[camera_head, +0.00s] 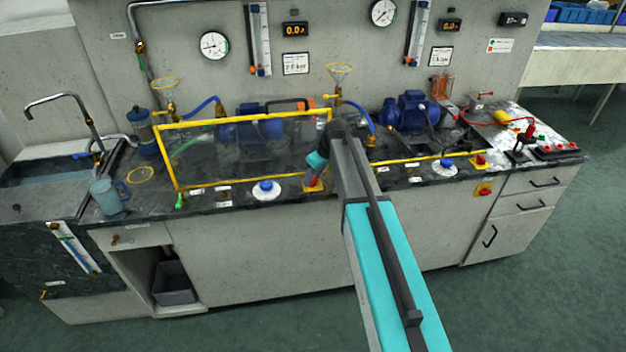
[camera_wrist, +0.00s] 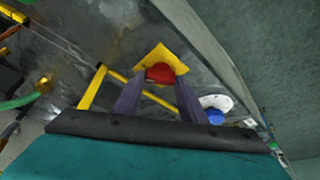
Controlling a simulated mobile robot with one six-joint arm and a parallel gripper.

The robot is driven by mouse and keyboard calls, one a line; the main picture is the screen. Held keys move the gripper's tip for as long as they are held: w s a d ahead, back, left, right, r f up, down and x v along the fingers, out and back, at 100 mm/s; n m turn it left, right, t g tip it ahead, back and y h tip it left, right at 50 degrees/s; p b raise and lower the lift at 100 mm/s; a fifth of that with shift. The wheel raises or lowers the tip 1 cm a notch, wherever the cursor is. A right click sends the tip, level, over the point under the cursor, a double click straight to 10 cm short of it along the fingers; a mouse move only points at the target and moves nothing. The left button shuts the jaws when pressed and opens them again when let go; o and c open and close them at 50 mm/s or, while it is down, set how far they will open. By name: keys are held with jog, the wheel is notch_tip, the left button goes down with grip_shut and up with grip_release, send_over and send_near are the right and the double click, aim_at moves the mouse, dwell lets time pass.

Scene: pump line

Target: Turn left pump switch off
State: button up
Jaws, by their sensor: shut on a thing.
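The left pump switch (camera_head: 312,187) is a red knob on a yellow plate at the counter's front, by the lower right corner of the yellow-framed clear guard (camera_head: 172,167). In the wrist view, the red knob (camera_wrist: 160,73) sits between the two fingers, with the yellow plate around it. My gripper (camera_head: 316,175) points down at the switch and is shut on the knob; it also shows in the wrist view (camera_wrist: 160,84). My arm hides part of the counter to the right. The blue left pump (camera_head: 260,130) stands behind the guard.
A blue button on a white disc (camera_head: 265,189) lies left of the switch. A jug (camera_head: 108,196) stands by the sink. The floor in front is clear.

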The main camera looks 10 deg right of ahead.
jog(key=n+b, duration=0.1)
jog(key=n, duration=0.1)
jog(key=n+g+y+b, duration=0.1)
jog(key=n, duration=0.2)
jog(key=shift+w+d+f+n+g+y+b, duration=0.1)
jog(key=shift+w+d+n+g+y+b, duration=0.05)
jog(key=shift+w+n+g+y+b, duration=0.2)
jog(key=shift+n+g+b, duration=0.75)
jog(key=shift+n, duration=1.1)
jog(key=o, duration=1.1)
jog(key=shift+c, duration=0.2)
jog(key=shift+s+r, duration=0.1)
jog(key=shift+r, duration=0.1)
jog(key=b+v, duration=0.2)
jog(key=v, duration=1.1)
jog(key=shift+d+r, duration=0.25)
